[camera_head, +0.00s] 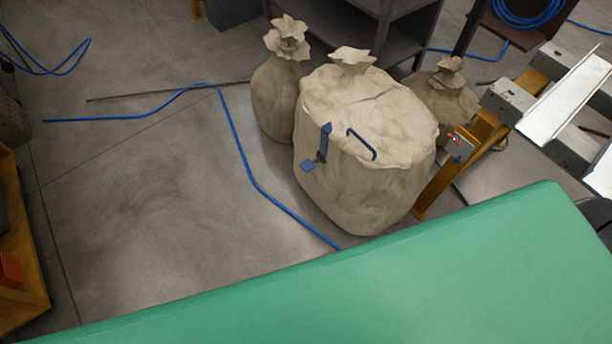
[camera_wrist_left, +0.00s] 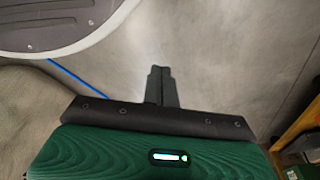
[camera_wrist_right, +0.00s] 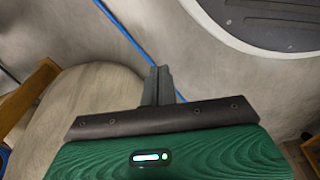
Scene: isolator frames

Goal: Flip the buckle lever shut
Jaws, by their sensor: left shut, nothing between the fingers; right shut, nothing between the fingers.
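A large beige sack (camera_head: 365,115) stands on the floor in the head view. On its front left is a dark blue buckle piece with an upright lever-like part (camera_head: 325,138) and a small blue tab (camera_head: 308,165) below it. A bent blue handle-like bar (camera_head: 361,144) sits to the right on the sack's top. I cannot tell how far the lever stands from closed. My left gripper (camera_wrist_left: 161,72) is shut and empty over bare floor. My right gripper (camera_wrist_right: 160,72) is shut and empty; a beige rounded surface, apparently the sack (camera_wrist_right: 92,105), lies below and left of it. Neither gripper shows in the head view.
Smaller tied sacks stand left (camera_head: 275,95) and right (camera_head: 449,95) of the large one. A grey shelf (camera_head: 395,45) is behind. A yellow frame (camera_head: 470,140) stands close on the right. A blue hose (camera_head: 240,150) crosses the floor. Floor on the left is mostly clear.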

